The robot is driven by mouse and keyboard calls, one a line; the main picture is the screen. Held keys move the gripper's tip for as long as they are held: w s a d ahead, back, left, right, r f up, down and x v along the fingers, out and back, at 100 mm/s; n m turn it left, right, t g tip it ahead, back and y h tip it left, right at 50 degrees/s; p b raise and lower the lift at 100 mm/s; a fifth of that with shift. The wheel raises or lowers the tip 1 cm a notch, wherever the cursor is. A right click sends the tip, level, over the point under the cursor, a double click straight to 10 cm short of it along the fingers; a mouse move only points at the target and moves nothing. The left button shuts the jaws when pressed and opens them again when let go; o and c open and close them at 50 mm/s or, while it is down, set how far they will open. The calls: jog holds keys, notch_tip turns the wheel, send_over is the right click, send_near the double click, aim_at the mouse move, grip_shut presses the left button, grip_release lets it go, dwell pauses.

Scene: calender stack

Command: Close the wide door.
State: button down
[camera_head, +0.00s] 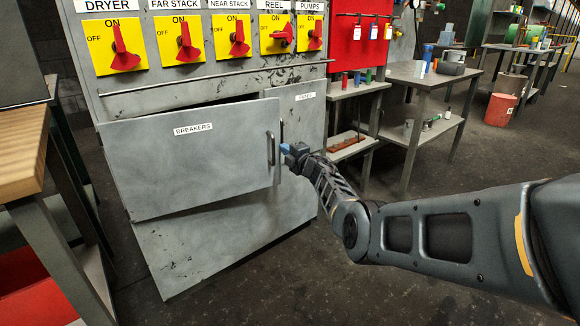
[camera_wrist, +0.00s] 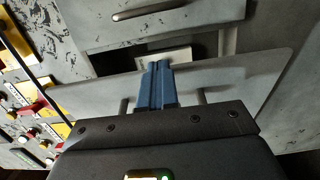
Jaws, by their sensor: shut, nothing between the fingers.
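The wide door (camera_head: 200,160) is a grey panel labelled BREAKERS on the front of the grey cabinet. It stands ajar, with its right edge swung out and a dark gap along its top. Its bar handle (camera_head: 270,148) is near that right edge. My gripper (camera_head: 287,149) is just right of the handle, at the door's free edge. In the wrist view my blue fingers (camera_wrist: 156,84) are together and empty, in front of the door (camera_wrist: 235,82). I cannot tell whether they touch it.
A narrower door (camera_head: 306,112) with its own small label is to the right of the wide door. Red rotary switches (camera_head: 186,42) line the panel above. A wooden-topped bench (camera_head: 20,155) stands close on the left. A metal table (camera_head: 430,78) stands at right; open floor lies in front.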

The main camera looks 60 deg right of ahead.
jog(key=d+b+x, duration=0.1)
jog(key=b+x, duration=0.5)
jog(key=b, duration=0.3)
jog(key=shift+d, duration=0.3)
jog(key=shift+s, duration=0.1)
